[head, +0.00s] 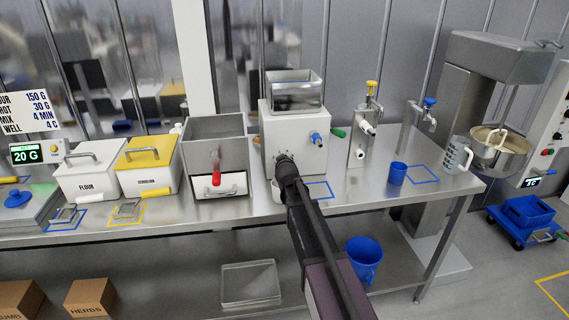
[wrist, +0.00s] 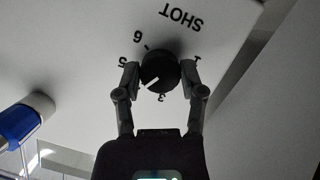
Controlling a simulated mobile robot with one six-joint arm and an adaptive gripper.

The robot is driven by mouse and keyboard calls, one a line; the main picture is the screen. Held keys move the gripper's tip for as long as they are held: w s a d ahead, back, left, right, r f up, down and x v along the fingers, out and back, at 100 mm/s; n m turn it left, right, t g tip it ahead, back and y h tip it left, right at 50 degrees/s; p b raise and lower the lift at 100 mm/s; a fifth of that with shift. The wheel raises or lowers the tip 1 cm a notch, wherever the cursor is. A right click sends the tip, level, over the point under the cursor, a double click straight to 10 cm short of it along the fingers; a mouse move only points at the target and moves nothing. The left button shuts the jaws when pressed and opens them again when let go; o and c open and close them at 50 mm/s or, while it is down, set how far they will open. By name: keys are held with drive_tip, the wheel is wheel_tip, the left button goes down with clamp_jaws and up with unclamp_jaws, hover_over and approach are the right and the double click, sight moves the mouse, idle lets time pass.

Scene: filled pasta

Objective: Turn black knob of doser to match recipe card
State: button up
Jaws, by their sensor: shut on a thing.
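The doser (head: 270,125) is a white box with a steel hopper on top, standing mid-bench. My gripper (head: 284,160) reaches its front face and hides the knob in the head view. In the wrist view my gripper (wrist: 159,78) is shut on the black knob (wrist: 160,66), one finger on each side. The dial print appears upside down: "SHOT", with 6, 5, 3 and 1 readable. A white mark on the knob points lower left, between 3 and 5; no numeral is readable there. The recipe card (head: 27,112), cut off at left, shows "150 G", "HOT 30 G", "4 MIN", "4 C".
A blue-tipped nozzle (head: 317,139) sticks out of the doser's face, right of my gripper; it also shows in the wrist view (wrist: 18,126). A steel bin with a red handle (head: 216,170) stands left of the doser. A blue cup (head: 397,174) stands to the right.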

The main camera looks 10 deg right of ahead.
drive_tip(key=shift+w+n+h+b, duration=0.1)
drive_tip(key=shift+n+h+b, duration=0.75)
drive_tip(key=shift+n, duration=0.85)
drive_tip(key=o, duration=1.2)
drive_tip(key=shift+c, duration=0.2)
drive_tip(key=shift+m+p, duration=0.4)
drive_tip(key=shift+m+y, duration=0.25)
drive_tip(key=shift+m, duration=0.05)
drive_tip(key=shift+d+m+y+p, duration=0.1)
drive_tip(key=shift+m+y+p, duration=0.55)
drive_tip(key=shift+m+y, duration=0.6)
